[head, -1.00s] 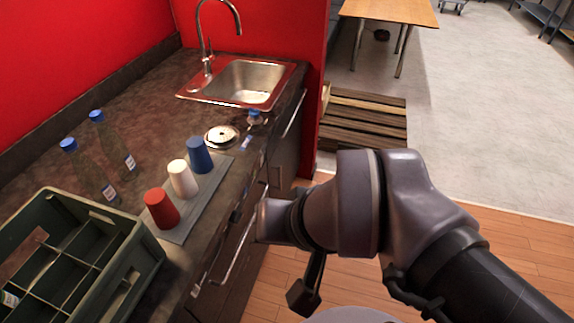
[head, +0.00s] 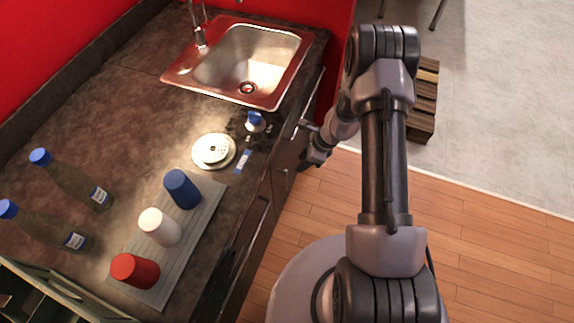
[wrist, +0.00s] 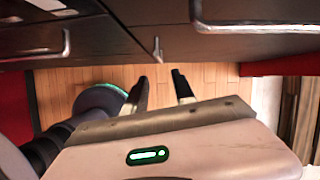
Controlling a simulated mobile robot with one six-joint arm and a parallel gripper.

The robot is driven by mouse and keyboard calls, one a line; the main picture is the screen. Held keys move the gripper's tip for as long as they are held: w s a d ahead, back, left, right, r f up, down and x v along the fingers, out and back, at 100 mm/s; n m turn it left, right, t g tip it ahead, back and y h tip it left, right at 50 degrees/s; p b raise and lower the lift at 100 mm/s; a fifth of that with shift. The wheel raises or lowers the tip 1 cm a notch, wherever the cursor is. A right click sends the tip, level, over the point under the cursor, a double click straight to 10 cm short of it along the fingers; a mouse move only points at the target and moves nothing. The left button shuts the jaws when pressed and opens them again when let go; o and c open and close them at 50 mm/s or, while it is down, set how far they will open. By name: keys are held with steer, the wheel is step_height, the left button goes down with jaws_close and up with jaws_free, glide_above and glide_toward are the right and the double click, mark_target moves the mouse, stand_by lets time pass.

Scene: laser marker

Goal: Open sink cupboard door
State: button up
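The sink cupboard door (wrist: 255,42) is a dark front at the right in the wrist view, with a bar handle (wrist: 235,27) near the top edge of the picture. It looks shut. In the head view it lies below the sink (head: 250,60), mostly hidden by the counter edge and my arm. My gripper (wrist: 163,82) is open and empty, its two dark fingers apart and pointing toward the cupboard fronts. The handle is up and to the right of the fingertips, not between them. In the head view the fingers are hard to make out.
A neighbouring dark front with its own handle (wrist: 40,50) is at left in the wrist view. On the counter (head: 110,95) are bottles, a red cup (head: 134,270), white cup (head: 160,227) and blue cup (head: 182,189). A pallet (head: 424,105) lies beyond my arm; wooden floor (head: 480,210) is clear.

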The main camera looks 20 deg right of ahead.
steer(key=b+x, duration=0.4)
steer(key=x, duration=1.1)
steer(key=shift+a+f, duration=0.15)
steer(key=shift+a, duration=0.05)
steer(key=shift+c, duration=0.2)
jaws_close()
stand_by(0.4)
